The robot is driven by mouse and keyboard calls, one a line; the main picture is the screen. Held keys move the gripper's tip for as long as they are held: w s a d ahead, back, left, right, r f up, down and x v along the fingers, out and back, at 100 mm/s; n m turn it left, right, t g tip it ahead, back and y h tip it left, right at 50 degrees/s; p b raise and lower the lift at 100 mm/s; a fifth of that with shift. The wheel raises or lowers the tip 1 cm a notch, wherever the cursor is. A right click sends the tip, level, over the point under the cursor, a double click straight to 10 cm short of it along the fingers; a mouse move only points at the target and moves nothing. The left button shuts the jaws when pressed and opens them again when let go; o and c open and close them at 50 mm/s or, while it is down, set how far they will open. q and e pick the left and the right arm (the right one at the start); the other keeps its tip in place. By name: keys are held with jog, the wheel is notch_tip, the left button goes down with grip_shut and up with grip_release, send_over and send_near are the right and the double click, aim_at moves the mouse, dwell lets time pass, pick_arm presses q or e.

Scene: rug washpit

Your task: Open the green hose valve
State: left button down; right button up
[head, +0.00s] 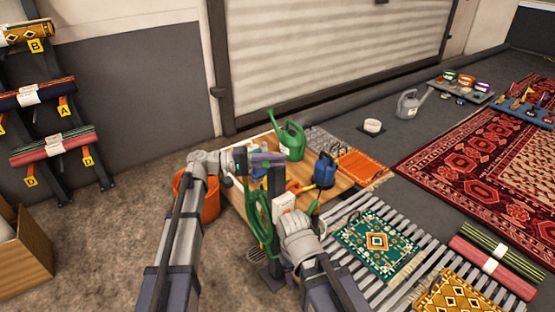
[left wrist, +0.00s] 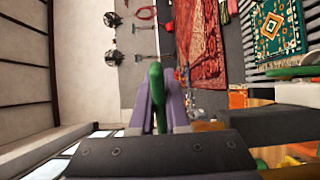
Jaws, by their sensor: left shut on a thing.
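A dark post (head: 276,187) stands in front of the wooden table, with a looped green hose (head: 252,215) hanging beside it. My left gripper (head: 268,160) reaches in from the left at the top of the post. In the left wrist view its purple fingers (left wrist: 163,108) are shut on a green piece, the green valve handle (left wrist: 156,82), which sticks up between them. The valve is not clear in the head view, where the gripper covers the post's top. My right gripper (head: 290,217) is low beside the post, near a white label (head: 284,203); its fingers cannot be made out.
A wooden table (head: 233,200) behind the post holds a green watering can (head: 291,140) and a blue container (head: 325,170). An orange bucket (head: 207,203) stands at the left. A slatted rack (head: 345,262) with a green rug (head: 378,241) lies at the right. Bare floor (head: 120,225) is at left.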

dwell(0.3)
pick_arm(q)
jog(key=c, duration=0.9)
grip_release()
jog(key=shift+a, duration=0.1)
jog(key=a, duration=0.7)
jog(key=shift+s+a, duration=0.3)
